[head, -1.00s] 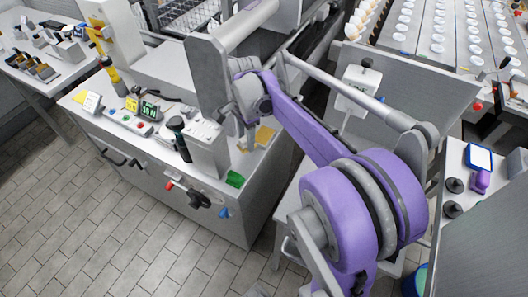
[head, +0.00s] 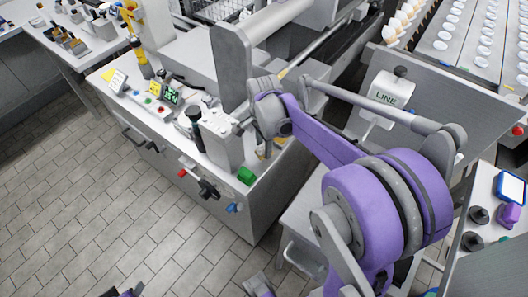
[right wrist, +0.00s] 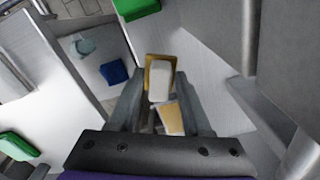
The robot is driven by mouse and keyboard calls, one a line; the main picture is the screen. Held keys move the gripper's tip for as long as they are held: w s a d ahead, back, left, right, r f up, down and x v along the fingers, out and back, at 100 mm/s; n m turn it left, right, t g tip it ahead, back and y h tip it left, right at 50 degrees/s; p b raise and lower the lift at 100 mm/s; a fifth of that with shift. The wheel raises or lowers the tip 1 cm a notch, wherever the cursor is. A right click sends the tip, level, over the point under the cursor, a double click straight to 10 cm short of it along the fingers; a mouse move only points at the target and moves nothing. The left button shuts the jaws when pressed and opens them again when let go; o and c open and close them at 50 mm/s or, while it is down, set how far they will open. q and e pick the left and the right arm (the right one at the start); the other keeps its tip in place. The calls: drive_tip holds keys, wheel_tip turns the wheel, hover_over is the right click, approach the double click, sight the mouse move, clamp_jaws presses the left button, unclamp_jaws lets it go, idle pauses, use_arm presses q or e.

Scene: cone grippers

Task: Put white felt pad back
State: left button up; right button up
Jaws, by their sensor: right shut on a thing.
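The white felt pad (right wrist: 160,82) shows between the fingers of my right gripper (right wrist: 157,92) in the right wrist view. A tan, yellowish piece (right wrist: 153,62) lies around its far end, and I cannot tell whether they touch. Another tan piece (right wrist: 172,119) shows just nearer, beside the right finger. In the head view my right gripper (head: 241,127) is small and partly hidden by its wrist, above the top of the grey machine cabinet. The pad cannot be made out there.
A green block (head: 246,176) sits at the cabinet's near edge; a blue knob (head: 232,208) is on its front. Tiled floor is open at left.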

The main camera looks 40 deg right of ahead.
drive_tip(key=shift+f, duration=1.5)
drive_tip(key=shift+f, duration=0.2)
drive_tip(key=o, duration=1.2)
drive_tip(key=shift+r, duration=0.1)
drive_tip(key=shift+r, duration=0.45)
wheel_tip(320, 180, up, 11)
drive_tip(key=shift+r+p, duration=0.2)
drive_tip(key=shift+p, duration=0.3)
drive_tip(key=shift+s, duration=0.1)
